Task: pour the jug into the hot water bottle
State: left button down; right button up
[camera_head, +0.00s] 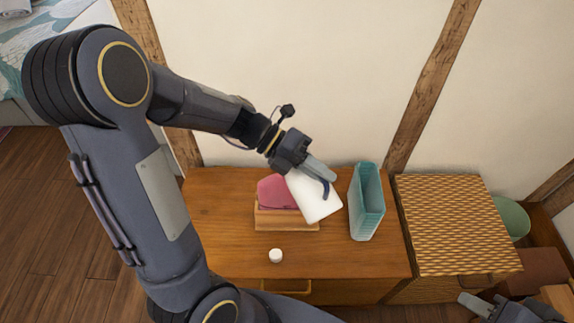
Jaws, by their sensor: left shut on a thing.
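The white jug (313,203) is tilted above the wooden chest top, close against the right side of the pink hot water bottle in this view. A dark blue curved part, seemingly its handle, shows at my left gripper (322,178), which is shut on the jug. The hot water bottle (275,191) sits in a wooden holder (285,219). Its mouth and any stream of water cannot be made out. A small white cap (276,255) lies on the chest in front of the holder. My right gripper (476,304) is partly visible at the bottom right, away from these things; its opening is unclear.
A teal open container (367,203) stands just right of the jug on the wooden chest (225,235). A woven-topped chest (455,225) is further right, with a green bowl (512,218) beyond. The wall is close behind. The chest's front right is clear.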

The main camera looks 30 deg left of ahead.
aim_at(323, 196)
pick_arm(q)
jog(key=shift+w+a+r+h+b, duration=0.2)
jog(key=shift+a+r+h+b, duration=0.1)
jog(key=shift+r+b, duration=0.1)
dwell(1.0)
